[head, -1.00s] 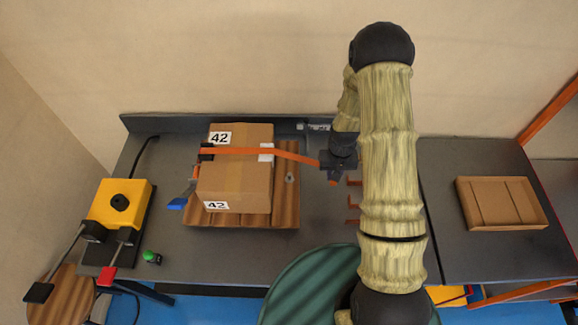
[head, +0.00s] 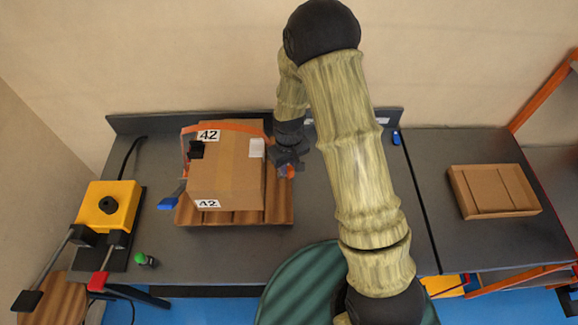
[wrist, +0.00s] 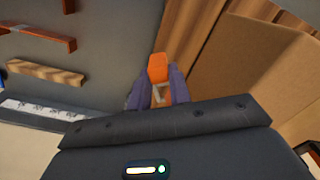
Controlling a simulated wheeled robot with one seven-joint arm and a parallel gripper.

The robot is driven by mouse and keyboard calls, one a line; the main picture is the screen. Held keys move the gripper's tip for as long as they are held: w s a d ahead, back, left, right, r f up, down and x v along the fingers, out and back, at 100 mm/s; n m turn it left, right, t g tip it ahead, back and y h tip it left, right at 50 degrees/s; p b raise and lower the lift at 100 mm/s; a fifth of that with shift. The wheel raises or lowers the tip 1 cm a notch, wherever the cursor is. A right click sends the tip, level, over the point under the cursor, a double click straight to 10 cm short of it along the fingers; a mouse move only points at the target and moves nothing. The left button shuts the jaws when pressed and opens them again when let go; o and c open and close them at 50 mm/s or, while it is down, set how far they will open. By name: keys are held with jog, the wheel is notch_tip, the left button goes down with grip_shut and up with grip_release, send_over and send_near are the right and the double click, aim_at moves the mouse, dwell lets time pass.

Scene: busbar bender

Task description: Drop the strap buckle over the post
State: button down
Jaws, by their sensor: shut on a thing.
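My gripper (head: 288,165) is just right of the box. In the wrist view my gripper (wrist: 156,92) is shut on the strap's orange end (wrist: 158,68). A small pale metal piece shows between the fingers, perhaps the buckle; its outline is unclear. I cannot make out the post in either current view; my gripper covers the pallet's right edge.
A blue-handled tool (head: 172,196) lies left of the box. A yellow machine (head: 108,206) with levers and a green button (head: 140,258) stand further left. Brackets (wrist: 45,35) show beside my gripper. A flat carton (head: 494,190) lies on the right table.

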aim_at(289, 167)
jog(key=shift+f, duration=0.1)
jog(key=shift+d+f+b, duration=0.1)
jog(key=shift+f+b, duration=2.1)
jog(key=shift+f, duration=0.85)
jog(key=c, duration=1.2)
grip_release()
notch_tip(289, 167, up, 18)
jog(key=b, duration=0.2)
jog(key=shift+f, duration=0.25)
